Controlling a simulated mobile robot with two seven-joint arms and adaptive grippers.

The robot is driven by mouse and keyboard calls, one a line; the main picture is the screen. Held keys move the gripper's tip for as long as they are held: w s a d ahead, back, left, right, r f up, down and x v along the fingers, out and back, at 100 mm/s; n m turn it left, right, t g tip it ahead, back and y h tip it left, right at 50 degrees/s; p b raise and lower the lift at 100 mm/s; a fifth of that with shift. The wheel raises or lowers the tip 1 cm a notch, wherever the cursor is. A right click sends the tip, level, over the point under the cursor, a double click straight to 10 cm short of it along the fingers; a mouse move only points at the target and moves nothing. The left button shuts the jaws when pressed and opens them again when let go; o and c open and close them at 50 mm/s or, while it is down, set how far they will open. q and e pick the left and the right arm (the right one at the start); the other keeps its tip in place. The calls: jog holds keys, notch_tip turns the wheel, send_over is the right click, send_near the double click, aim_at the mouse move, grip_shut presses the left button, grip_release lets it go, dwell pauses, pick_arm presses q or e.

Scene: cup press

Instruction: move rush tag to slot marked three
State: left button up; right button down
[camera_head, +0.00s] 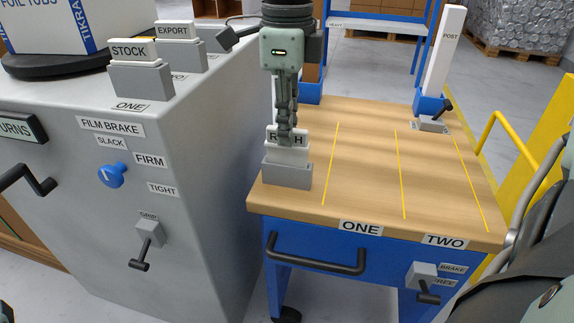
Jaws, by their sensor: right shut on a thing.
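The rush tag (300,156) is a white upright block with a label, of which an R and an H show. Its lower part is a grey block (287,175). My right gripper (287,140) comes down from the top and is shut on the tag, with its fingers covering the middle letters. The tag is over the left front of the wooden cart top; I cannot tell whether its grey base touches the wood. A slot marked three does not show.
The EXPORT tag (180,50) stands behind STOCK on the grey cabinet (215,110). The cart top (365,165) is clear between yellow lines. A white POST (444,55) stands at its back right. A dark lever (235,35) is at the cabinet's back edge.

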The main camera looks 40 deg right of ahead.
jog(key=shift+f+b, duration=1.6)
jog(key=shift+f, duration=0.15)
jog(key=c, duration=1.5)
grip_release()
jog(key=shift+r, duration=0.15)
jog(key=shift+r+p, duration=3.05)
jog(key=shift+r, duration=1.4)
jog(key=shift+f, duration=0.1)
